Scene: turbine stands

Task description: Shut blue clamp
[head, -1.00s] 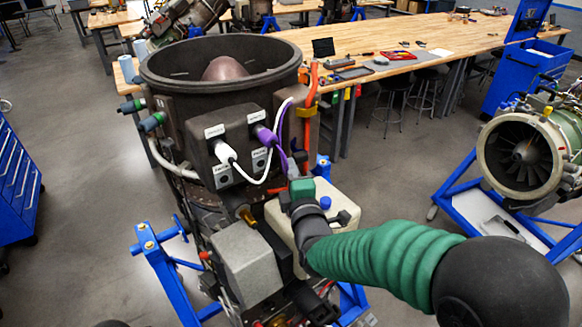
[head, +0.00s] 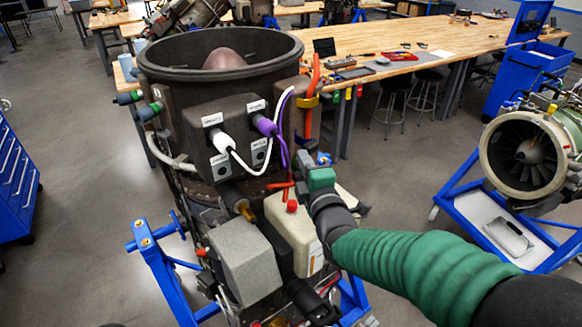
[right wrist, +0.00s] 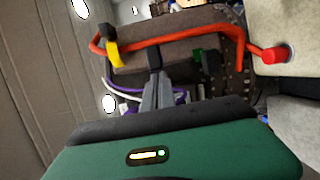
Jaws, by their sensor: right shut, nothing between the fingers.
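My right gripper (head: 304,161) is at the right side of the turbine, in front of the orange pipe (head: 314,88). Its narrow grey fingers (right wrist: 157,88) are together and empty in the right wrist view. They point toward the dark housing below the pipe. A yellow clamp (head: 307,101) sits around the pipe and also shows in the right wrist view (right wrist: 113,52). A small blue part (head: 323,158) shows just behind my gripper's green body; I cannot tell whether it is the blue clamp. No blue clamp is clear in the right wrist view. My left gripper is not in view.
A beige tank (head: 270,213) with a red cap (head: 291,206) is below my right gripper. White and purple cables (head: 279,140) loop to its left. A blue stand (head: 163,280) holds the turbine.

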